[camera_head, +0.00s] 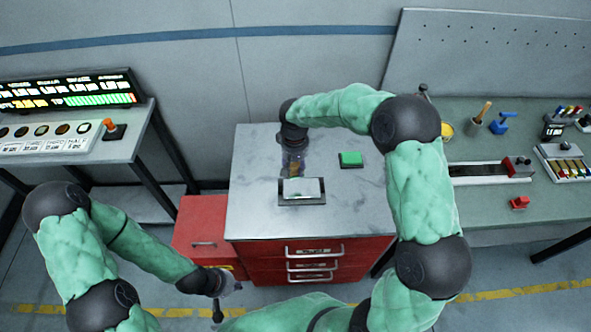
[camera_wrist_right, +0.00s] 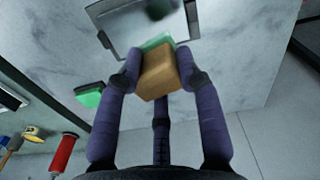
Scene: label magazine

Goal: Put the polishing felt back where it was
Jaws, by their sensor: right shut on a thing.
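My right gripper (camera_head: 292,168) is over the marble top of the red cabinet, behind the metal plate. In the right wrist view, my right gripper (camera_wrist_right: 158,75) is shut on a tan block (camera_wrist_right: 168,72) with a green layer at its far end, which looks like the polishing felt. The shiny metal plate (camera_head: 303,188) lies in a dark frame; it also shows just beyond the block in the wrist view (camera_wrist_right: 125,25). I cannot tell whether block and plate touch. My left gripper (camera_head: 222,288) hangs low left of the cabinet drawers; its jaws are unclear.
A green block on a dark base (camera_head: 351,159) stands on the cabinet top, right of the plate; the top around it is clear. A workbench (camera_head: 480,225) with tools is at the right. A control console (camera_head: 60,145) is at the left.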

